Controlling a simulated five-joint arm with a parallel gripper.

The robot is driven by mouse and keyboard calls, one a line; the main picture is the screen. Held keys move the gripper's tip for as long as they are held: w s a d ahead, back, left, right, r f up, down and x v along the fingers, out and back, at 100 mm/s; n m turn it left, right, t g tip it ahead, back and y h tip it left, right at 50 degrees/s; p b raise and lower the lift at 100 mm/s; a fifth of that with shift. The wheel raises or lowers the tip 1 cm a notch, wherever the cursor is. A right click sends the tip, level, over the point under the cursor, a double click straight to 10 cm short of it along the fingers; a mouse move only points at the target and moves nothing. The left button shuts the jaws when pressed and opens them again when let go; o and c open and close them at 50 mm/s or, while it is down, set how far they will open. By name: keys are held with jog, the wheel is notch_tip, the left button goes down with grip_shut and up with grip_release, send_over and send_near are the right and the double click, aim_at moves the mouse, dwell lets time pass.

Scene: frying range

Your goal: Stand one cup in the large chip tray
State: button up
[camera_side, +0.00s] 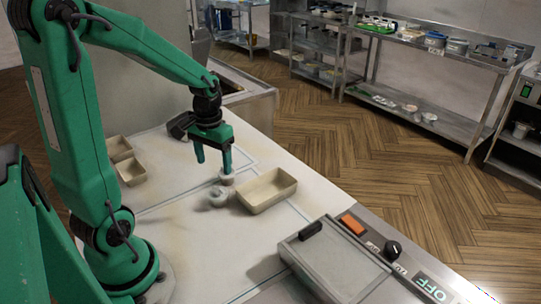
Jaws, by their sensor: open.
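The large chip tray (277,201), a beige open box, stands on the white worktop right of my gripper, and the part of its inside that I see looks empty. My gripper (214,166) points down with its two green fingers apart and nothing visible between them. One small white cup (227,180) is just below the right fingertip, close to the tray's left corner; I cannot tell if they touch. Another whitish cup (216,197) sits just in front of it, outside the tray. Whether it is upright is too small to tell.
Two smaller beige trays (131,173) stand at the left near my arm. A grey lidded unit (335,265) with a black handle is at the front right, beside a panel with an orange switch (353,224) and a black knob (393,248). The worktop's front middle is clear.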

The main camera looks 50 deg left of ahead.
dwell(0.6)
jog(key=s+d+r+m+t, duration=0.2)
jog(key=s+d+r, duration=0.1)
jog(key=d+r, duration=0.3)
jog(key=s+d+r+m+t, duration=0.2)
jog(key=s+d+r+t, duration=0.1)
jog(key=d+r, duration=0.2)
jog(key=shift+d+r+t, duration=0.3)
jog(key=shift+d+r, duration=0.1)
jog(key=shift+d, duration=0.7)
jog(key=shift+s, duration=0.1)
jog(key=shift+c, duration=0.5)
jog(key=shift+a, duration=0.1)
